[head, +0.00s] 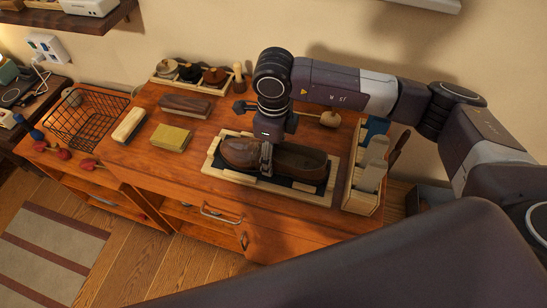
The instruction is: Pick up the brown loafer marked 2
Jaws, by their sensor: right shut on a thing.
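A brown loafer (240,152) lies on the left part of a light wooden tray (212,161) with a dark lining, on top of the wooden cabinet. A second brown shoe (300,162) lies on the tray's right part, partly hidden behind my gripper. I cannot read any number mark on either. My right gripper (266,168) points down over the tray, shut at the inner end of the left loafer, where the two shoes nearly meet. The fingers hide part of the contact. My left gripper is not in view.
A wire basket (87,118) sits far left. Small jars (190,72) stand at the back.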

